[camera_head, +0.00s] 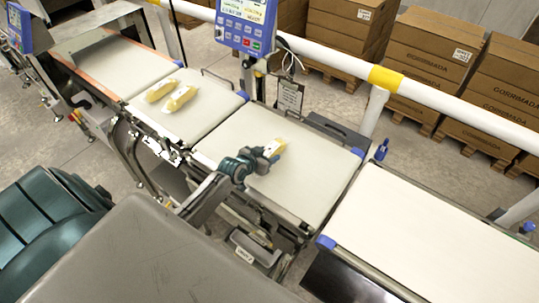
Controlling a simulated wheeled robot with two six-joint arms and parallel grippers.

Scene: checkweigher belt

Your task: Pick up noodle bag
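A noodle bag (277,146), pale yellow with a whitish end, is on or just above the middle belt (310,185). My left gripper (268,157) is at the near end of this bag, with its fingertips against or around it. The fingers hide part of the bag, and I cannot tell whether they are closed on it. Two more noodle bags lie side by side on the belt section to the left: one (161,90) and another (181,98) just right of it. My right gripper is not in view.
A white-and-yellow rail (330,58) runs behind the belts, with stacked cartons (431,60) beyond. A blue display (247,25) and a hanging clipboard (290,96) stand at the belt's far edge. The right belt (430,235) is empty.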

